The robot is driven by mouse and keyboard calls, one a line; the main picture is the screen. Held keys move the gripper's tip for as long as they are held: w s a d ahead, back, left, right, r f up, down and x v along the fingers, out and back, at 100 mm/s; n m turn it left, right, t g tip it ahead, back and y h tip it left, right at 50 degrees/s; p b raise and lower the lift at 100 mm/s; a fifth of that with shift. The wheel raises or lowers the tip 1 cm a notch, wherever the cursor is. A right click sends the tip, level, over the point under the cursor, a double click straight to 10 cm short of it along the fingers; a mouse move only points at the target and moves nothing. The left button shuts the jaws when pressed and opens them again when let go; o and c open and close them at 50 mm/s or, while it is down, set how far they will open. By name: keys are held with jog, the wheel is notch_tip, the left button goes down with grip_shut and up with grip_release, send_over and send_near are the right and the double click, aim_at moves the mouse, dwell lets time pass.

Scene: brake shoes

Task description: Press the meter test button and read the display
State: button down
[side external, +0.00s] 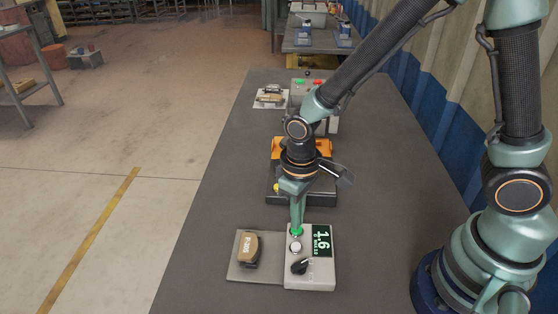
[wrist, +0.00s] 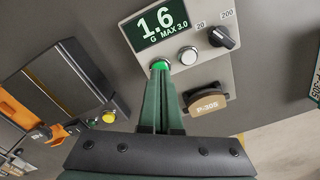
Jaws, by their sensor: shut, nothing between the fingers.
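The grey meter (side external: 312,270) lies on the bench near its front end. Its dark display (wrist: 158,26) shows "1.6" and "G MAX 3.0" in pale characters in the wrist view. A green button (wrist: 160,65) sits just below the display, beside a white button (wrist: 188,55). A black knob (wrist: 223,37) stands between marks 20 and 200. My gripper (side external: 296,230) is shut and empty, pointing down with its tips at the green button. In the wrist view the tips (wrist: 160,73) partly overlap that button; I cannot tell how far it is pressed.
A brown brake shoe block marked P-305 (side external: 249,249) sits on a grey plate (side external: 240,274) beside the meter. Behind are an orange and black device (side external: 326,147) and a pale tray (side external: 262,104) with parts. The bench (side external: 391,170) is clear to the right.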

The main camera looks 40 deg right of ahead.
jog(key=shift+f, duration=0.65)
jog(key=shift+r, duration=3.55)
jog(key=s+d+r+m+t, duration=0.2)
jog(key=d+r+t, duration=0.3)
jog(key=d+r, duration=0.8)
jog(key=shift+r+m+t, duration=0.3)
jog(key=shift+r+m, duration=0.2)
jog(key=shift+r, duration=0.15)
